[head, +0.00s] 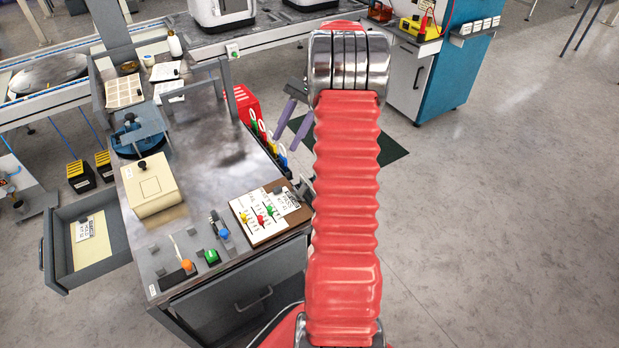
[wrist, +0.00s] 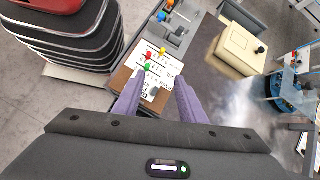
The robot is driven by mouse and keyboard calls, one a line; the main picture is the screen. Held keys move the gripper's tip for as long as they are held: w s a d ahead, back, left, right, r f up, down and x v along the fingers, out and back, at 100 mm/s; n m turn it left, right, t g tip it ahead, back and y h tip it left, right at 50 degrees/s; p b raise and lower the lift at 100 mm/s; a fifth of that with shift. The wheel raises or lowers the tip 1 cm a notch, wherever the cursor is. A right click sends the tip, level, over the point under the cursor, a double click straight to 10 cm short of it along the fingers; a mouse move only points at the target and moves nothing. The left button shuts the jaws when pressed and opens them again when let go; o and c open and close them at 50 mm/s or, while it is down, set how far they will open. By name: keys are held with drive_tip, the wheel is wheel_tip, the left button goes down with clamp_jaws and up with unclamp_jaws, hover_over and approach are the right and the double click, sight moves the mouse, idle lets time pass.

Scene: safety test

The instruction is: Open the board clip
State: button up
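A brown board (head: 262,240) with white papers, printed rows and small coloured pegs lies at the right front corner of the workbench. In the wrist view the board (wrist: 117,80) lies beyond my fingers. A small dark grey piece at the board's right end, apparently the clip (head: 303,188), is partly hidden by my red arm. In the wrist view a dark piece (wrist: 154,91) shows at the board's near end, too small to tell its state. My gripper (wrist: 158,80) has two purple fingers spread apart with nothing between them. In the head view my gripper (head: 284,118) is beyond the board, beside the bench.
A beige box (head: 152,186) and a blue round device (head: 138,132) stand on the bench (head: 205,145). Green and orange switches (head: 211,256) sit along its front. A drawer (head: 95,240) is open at left. A red holder (head: 246,103) stands behind the board. Floor at right is clear.

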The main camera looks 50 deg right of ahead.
drive_tip(key=s+a+r+n+h, duration=0.1)
drive_tip(key=a+r+n+h, duration=0.4)
drive_tip(key=a, duration=0.6)
drive_tip(key=s+a+r+n, duration=0.1)
drive_tip(key=a+r+n, duration=0.1)
drive_tip(key=a+r, duration=0.6)
drive_tip(key=s+a+f+n+t+h, duration=0.1)
drive_tip(key=s+a+n+t+h, duration=0.2)
drive_tip(key=s+a+n, duration=0.6)
drive_tip(key=s+a+t, duration=0.1)
drive_tip(key=s+a, duration=0.3)
drive_tip(key=a, duration=0.3)
drive_tip(key=shift+a+f+n+t, duration=0.3)
drive_tip(key=shift+a+n+t, duration=0.05)
drive_tip(key=shift+n+t, duration=0.05)
